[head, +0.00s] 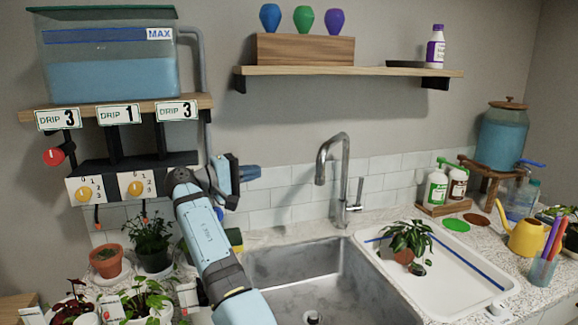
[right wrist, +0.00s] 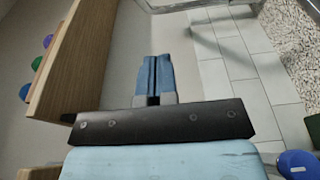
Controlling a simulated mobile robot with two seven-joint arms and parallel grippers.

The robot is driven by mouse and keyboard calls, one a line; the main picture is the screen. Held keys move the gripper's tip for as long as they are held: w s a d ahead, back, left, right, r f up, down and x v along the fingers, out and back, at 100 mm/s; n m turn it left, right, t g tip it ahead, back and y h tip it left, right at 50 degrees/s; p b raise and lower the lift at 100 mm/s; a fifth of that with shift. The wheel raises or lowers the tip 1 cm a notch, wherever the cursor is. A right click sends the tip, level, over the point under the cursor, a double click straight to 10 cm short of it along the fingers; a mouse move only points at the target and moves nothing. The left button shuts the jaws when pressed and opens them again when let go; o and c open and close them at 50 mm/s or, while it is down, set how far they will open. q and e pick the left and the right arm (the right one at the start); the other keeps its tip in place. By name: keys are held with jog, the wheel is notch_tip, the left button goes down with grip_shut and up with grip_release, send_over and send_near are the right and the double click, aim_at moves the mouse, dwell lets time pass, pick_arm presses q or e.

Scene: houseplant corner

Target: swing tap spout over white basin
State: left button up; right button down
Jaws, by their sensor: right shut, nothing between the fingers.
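The chrome tap (head: 345,165) stands behind the sinks, with a side lever at its lower right. Its arched spout (head: 322,165) points left, with its mouth toward the back of the steel sink and away from the white basin (head: 466,279) at the right. A leafy plant (head: 408,240) in a terracotta pot is in that basin. My right gripper (head: 250,173) is shut and empty, left of the spout and apart from it, in front of the tiles. Its closed blue fingers also show in the right wrist view (right wrist: 154,78). My left gripper is out of view.
The steel sink (head: 310,278) lies below the tap. A wall shelf (head: 345,71) runs above, also close at left in the wrist view (right wrist: 75,60). Drip valves and a water tank (head: 110,75) are at the left. Bottles (head: 437,188) and a yellow watering can (head: 526,238) stand right.

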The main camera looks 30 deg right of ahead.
jog(key=shift+s+d+r, duration=0.1)
jog(key=shift+s, duration=0.1)
jog(key=s+d, duration=0.3)
jog(key=d, duration=0.9)
jog(key=shift+d, duration=0.35)
jog(key=shift+s+d+p, duration=0.1)
jog(key=shift+s+p, duration=0.05)
jog(key=shift+p, duration=0.2)
